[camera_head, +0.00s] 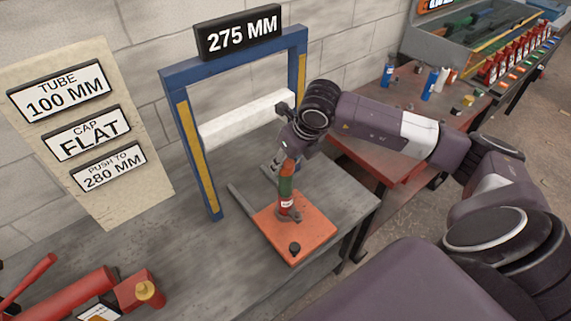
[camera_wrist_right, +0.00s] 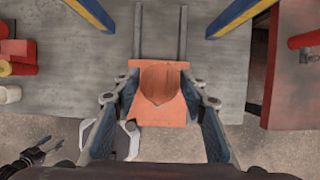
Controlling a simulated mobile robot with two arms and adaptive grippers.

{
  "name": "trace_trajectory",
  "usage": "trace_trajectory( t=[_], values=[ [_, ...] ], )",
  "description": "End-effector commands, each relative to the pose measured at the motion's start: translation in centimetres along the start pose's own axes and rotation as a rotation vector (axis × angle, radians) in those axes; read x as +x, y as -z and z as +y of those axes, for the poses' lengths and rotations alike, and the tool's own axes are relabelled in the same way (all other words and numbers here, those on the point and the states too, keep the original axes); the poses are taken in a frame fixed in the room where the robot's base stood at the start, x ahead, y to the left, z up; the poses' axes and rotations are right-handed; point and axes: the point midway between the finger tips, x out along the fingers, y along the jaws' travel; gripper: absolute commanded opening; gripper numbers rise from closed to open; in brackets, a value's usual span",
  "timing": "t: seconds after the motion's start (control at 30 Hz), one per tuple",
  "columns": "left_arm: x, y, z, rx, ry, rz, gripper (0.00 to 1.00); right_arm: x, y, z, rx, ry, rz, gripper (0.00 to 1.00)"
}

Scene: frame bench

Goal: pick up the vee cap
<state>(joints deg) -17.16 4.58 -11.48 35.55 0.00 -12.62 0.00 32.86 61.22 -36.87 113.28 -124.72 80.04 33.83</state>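In the camera_head view a small jack (camera_head: 287,206) with a red base and a green tube stands on an orange plate (camera_head: 312,226). An orange-brown cap (camera_head: 288,167) sits at the top of the tube. In the wrist view it shows from above as a rounded piece (camera_wrist_right: 160,82) with a pointed lower edge. My right gripper (camera_head: 281,166) is at the cap, its two fingers (camera_wrist_right: 160,88) on either side; contact is unclear. I cannot tell for certain that this is the vee cap. A dark pronged shape at the wrist view's lower left may be my left gripper (camera_wrist_right: 38,153).
A blue frame (camera_head: 178,120) with a white crossbar (camera_head: 245,119) stands behind the jack. Signs read 275 MM, TUBE 100 MM, CAP FLAT and PUSH TO 280 MM. Red tools (camera_head: 75,293) lie at the bench's left front. A red table (camera_head: 385,160) with bottles is to the right.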

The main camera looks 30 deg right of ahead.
Motion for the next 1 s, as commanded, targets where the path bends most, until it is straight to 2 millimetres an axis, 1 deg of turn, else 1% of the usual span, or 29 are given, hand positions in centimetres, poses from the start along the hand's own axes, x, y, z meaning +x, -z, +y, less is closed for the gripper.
trace_trajectory(
  t=[0.03, 0.2, 0.27, 0.53, 0.67, 0.77, 0.87, 0.97, 1.0],
  values=[
    [0.0, 0.0, 0.0, 0.0, 0.0, 0.0, 0.52, 0.0, 0.0, 0.0, 0.0, 0.0, 0.0, 0.31],
    [0.0, 0.0, 0.0, 0.0, 0.0, 0.0, 0.52, 0.0, 0.0, 0.0, 0.0, 0.0, -0.001, 0.13],
    [0.0, 0.0, 0.0, 0.0, 0.0, -0.001, 0.52, -0.1, -0.1, 0.0, 0.0, 0.0, -0.002, 0.08],
    [0.1, -0.1, 0.0, 0.0, 0.0, -0.001, 0.52, -0.2, -0.2, 0.0, 0.0, 0.0, -0.003, 0.07],
    [0.4, -0.1, 0.0, 0.0, 0.0, -0.001, 0.52, -0.8, -0.5, 0.0, 0.001, 0.0, -0.005, 0.07],
    [0.8, -0.1, 0.0, 0.0, 0.001, -0.001, 0.52, -1.9, -1.0, 0.0, 0.0, 0.0, -0.007, 0.07],
    [1.4, -0.2, 0.0, 0.0, 0.001, -0.001, 0.52, -3.7, -1.8, 0.0, 0.001, 0.0, -0.011, 0.07],
    [2.2, -0.3, 0.0, 0.0, 0.001, -0.001, 0.52, -6.3, -2.9, 0.0, 0.0, 0.0, -0.013, 0.07],
    [2.5, -0.3, 0.0, 0.0, 0.001, -0.001, 0.52, -7.5, -3.4, 0.0, 0.0, -0.001, -0.013, 0.07]
  ],
)
